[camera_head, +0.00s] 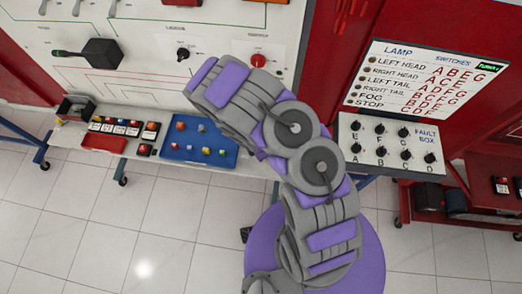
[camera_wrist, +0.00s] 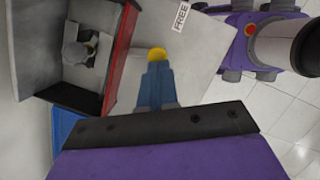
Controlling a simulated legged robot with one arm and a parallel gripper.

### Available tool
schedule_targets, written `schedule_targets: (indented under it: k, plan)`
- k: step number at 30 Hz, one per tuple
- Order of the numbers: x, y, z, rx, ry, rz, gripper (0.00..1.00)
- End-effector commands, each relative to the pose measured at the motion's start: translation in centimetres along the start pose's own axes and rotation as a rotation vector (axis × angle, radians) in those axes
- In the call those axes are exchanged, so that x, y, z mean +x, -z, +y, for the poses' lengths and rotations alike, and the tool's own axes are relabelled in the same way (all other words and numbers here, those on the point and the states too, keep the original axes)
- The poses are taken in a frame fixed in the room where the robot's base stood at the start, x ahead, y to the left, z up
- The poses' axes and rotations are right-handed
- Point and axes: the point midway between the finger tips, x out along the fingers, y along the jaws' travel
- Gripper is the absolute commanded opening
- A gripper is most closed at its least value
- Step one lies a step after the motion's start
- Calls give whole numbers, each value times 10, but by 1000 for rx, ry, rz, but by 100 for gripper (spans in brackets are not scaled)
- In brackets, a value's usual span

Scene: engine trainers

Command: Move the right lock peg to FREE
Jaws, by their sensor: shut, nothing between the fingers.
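In the wrist view my gripper (camera_wrist: 156,72) shows as narrow blue-grey fingers, shut, with nothing held between them. A small round yellow piece (camera_wrist: 156,54) sits right at the fingertips. It may be the lock peg's head, but I cannot tell whether the fingers touch it. A white label reading FREE (camera_wrist: 181,15) lies beyond it, up and to the right, on a pale grey panel (camera_wrist: 207,58). In the head view my own arm hides the gripper and the pegs cannot be made out.
A dark, red-edged box (camera_wrist: 90,50) stands close left of the fingers. The head view shows a white wall panel (camera_head: 140,30), a blue tray (camera_head: 172,151) of small coloured parts, a lamp chart (camera_head: 415,80) and a fault box (camera_head: 390,147). Tiled floor is open in front.

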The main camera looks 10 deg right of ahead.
Motion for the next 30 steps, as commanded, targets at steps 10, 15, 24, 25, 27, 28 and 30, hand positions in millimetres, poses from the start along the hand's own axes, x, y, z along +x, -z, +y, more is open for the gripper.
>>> schedule_targets:
  k: [10, 15, 24, 25, 27, 28, 30]
  plan:
    - [4, -12, -4, -137, -47, 2, 0]
    - [4, -12, -4, -135, -45, 1, 0]
    - [4, -12, 3, -132, -42, 0, 0]
    - [4, -12, 4, -132, -42, 0, 0]
    - [4, -12, 8, -133, -43, 0, 0]
    - [4, -12, 9, -133, -44, 0, 0]
    - [3, -11, 11, -134, -45, 1, 0]
